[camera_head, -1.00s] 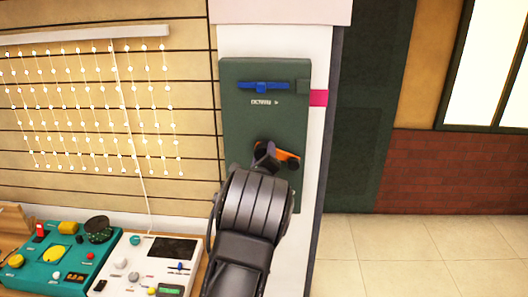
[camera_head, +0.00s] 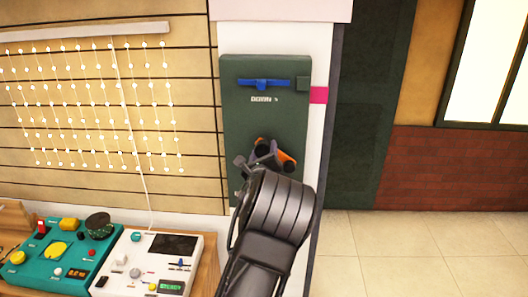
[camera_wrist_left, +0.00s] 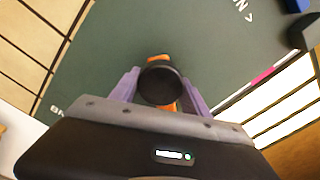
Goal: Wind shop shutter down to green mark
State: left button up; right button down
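A dark green crank box (camera_head: 240,125) is on a white post, with a blue bar (camera_head: 264,84) near its top and white lettering reading DOWN. Low on the box is an orange crank arm (camera_head: 287,161) with a black knob. My left gripper (camera_head: 264,152) is at the crank and partly hides it. In the left wrist view the black knob (camera_wrist_left: 160,82) sits between my two purple-grey fingers, which appear closed on its sides. Orange shows above and below the knob. I cannot make out a green mark or clearly identify the shutter. My right gripper is not in view.
A teal console (camera_head: 60,255) and a white console (camera_head: 130,270) stand on a counter at the lower left. Strings of small lights (camera_head: 90,105) hang on the slatted tan wall. A magenta tab (camera_head: 319,95) is beside the box. Tiled floor (camera_head: 420,250) at the right is clear.

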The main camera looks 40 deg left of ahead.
pick_arm(q)
jog(key=o, duration=0.3)
jog(key=b+v, duration=0.1)
jog(key=v, duration=0.6)
jog(key=shift+s+d, duration=0.25)
jog(key=shift+s, duration=0.05)
dwell(0.4)
